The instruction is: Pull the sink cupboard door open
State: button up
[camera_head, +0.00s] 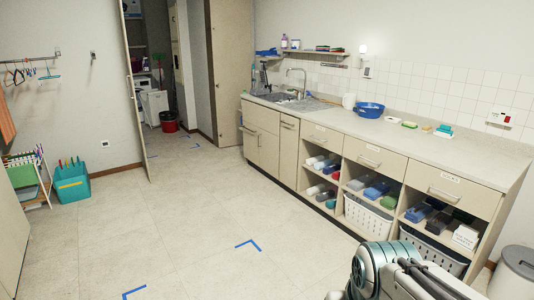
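The sink (292,102) is set into the far end of the long counter. Beneath it, the beige sink cupboard door (268,154) is shut, beside a narrower shut front at its left. Another tall shut front (289,152) with a bar handle near its top stands just to the right. Which front the task means is not marked. Part of my arm shows at the bottom right, well apart from the cupboard. My gripper's fingers are not in view.
Open shelves with white baskets (368,217) fill the near part of the counter. A grey bin (515,272) stands at the lower right. A teal crate (71,182) is by the left wall. An open door (137,105) stands at the back. The middle floor is clear, with blue tape marks.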

aim_at(269, 145)
jog(key=u, duration=0.15)
jog(key=i, duration=1.25)
jog(key=u, duration=0.35)
jog(key=i, duration=4.9)
jog(key=z, duration=0.5)
jog(key=i, duration=1.4)
jog(key=z, duration=0.15)
